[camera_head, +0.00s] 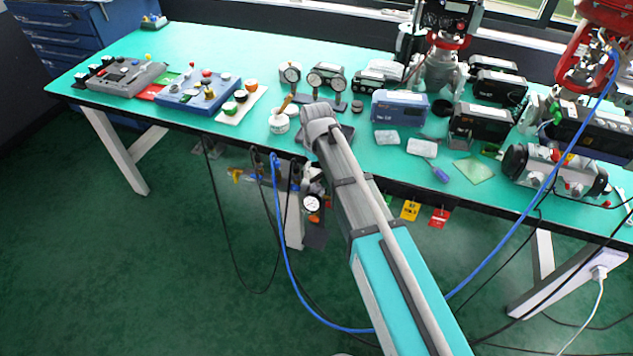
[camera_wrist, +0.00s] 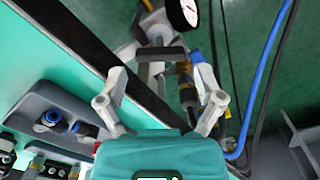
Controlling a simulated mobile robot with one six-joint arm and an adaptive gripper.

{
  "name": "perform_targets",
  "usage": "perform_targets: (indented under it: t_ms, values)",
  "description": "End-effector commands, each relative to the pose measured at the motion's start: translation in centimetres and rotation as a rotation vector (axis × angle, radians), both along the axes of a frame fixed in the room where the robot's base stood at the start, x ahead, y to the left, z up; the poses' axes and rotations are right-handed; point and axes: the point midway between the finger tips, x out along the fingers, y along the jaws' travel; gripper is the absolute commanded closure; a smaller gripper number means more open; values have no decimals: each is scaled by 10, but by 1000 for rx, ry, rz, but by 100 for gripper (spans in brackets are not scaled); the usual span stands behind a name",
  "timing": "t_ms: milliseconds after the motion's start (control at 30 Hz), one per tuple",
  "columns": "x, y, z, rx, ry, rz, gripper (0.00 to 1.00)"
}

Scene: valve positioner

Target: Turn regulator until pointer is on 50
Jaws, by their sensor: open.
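The regulator's round white gauge (camera_head: 312,203) hangs below the front edge of the bench in the head view, beside my arm. It also shows at the top of the wrist view (camera_wrist: 183,12), partly cut off. Its dark pointer is visible, but the scale is too small to read. The grey regulator body (camera_wrist: 157,32) is just beyond my gripper (camera_wrist: 160,78). My gripper is open, with its two fingers spread on either side and nothing clearly held between them. Whether a finger touches the regulator I cannot tell. In the head view my arm hides most of the gripper.
The green bench top (camera_head: 220,50) carries many instruments, including a blue box (camera_head: 399,106) and small gauges (camera_head: 290,73). A blue hose (camera_head: 285,240) and black cables hang near the regulator. Yellow and red tags (camera_head: 410,210) hang right of my arm. The floor at left is clear.

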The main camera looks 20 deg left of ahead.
Motion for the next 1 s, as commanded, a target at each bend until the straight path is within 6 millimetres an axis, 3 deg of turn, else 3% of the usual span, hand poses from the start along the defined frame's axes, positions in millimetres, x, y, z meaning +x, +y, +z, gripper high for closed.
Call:
perform_targets:
  t_ms: [400, 967, 1000]
  values:
    - [0, 0, -31, 0, 0, 0, 14]
    - [0, 0, -36, 0, 0, 0, 14]
    - [0, 0, -36, 0, 0, 0, 18]
